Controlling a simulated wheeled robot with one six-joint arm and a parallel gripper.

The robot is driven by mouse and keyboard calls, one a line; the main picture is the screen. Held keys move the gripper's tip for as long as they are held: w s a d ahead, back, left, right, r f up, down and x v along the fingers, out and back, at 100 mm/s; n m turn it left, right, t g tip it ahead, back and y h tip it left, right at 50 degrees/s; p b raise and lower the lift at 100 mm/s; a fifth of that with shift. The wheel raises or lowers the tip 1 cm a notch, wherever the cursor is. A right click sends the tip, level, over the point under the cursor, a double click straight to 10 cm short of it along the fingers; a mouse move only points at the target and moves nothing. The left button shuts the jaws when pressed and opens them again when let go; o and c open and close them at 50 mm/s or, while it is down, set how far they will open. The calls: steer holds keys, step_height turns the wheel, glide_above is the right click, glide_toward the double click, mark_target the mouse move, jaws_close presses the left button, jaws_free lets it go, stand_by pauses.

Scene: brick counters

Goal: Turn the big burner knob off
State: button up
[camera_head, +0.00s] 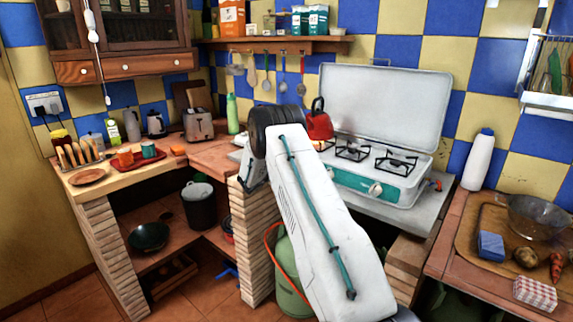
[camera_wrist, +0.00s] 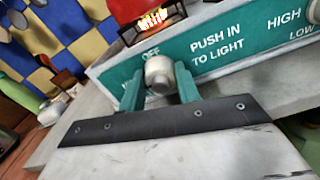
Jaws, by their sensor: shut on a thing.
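The stove (camera_head: 385,75) is a white-lidded camping cooker with a teal front panel. A flame (camera_wrist: 152,20) burns under the red kettle (camera_wrist: 128,9) above the knob. In the head view my arm hides the gripper and this knob; the red kettle (camera_head: 319,124) shows behind it. Another knob (camera_head: 375,189) is visible on the panel's right part.
A wooden tray (camera_head: 470,235) with a glass bowl (camera_head: 538,217) is on the right counter. A toaster (camera_head: 198,124) and a green bottle (camera_head: 232,114) stand to the left. A green gas bottle (camera_head: 291,275) is below.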

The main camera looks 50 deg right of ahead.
steer(key=shift+m, duration=0.3)
steer(key=m, duration=0.3)
steer(key=shift+m, duration=0.3)
steer(key=m, duration=0.4)
steer(key=shift+s+m, duration=0.1)
steer(key=shift+m, duration=0.2)
steer(key=m, duration=0.4)
steer(key=shift+f+m, duration=0.1)
steer(key=shift+m, duration=0.2)
steer(key=shift+f+m, duration=0.1)
steer(key=shift+m, duration=2.2)
steer(key=o, duration=1)
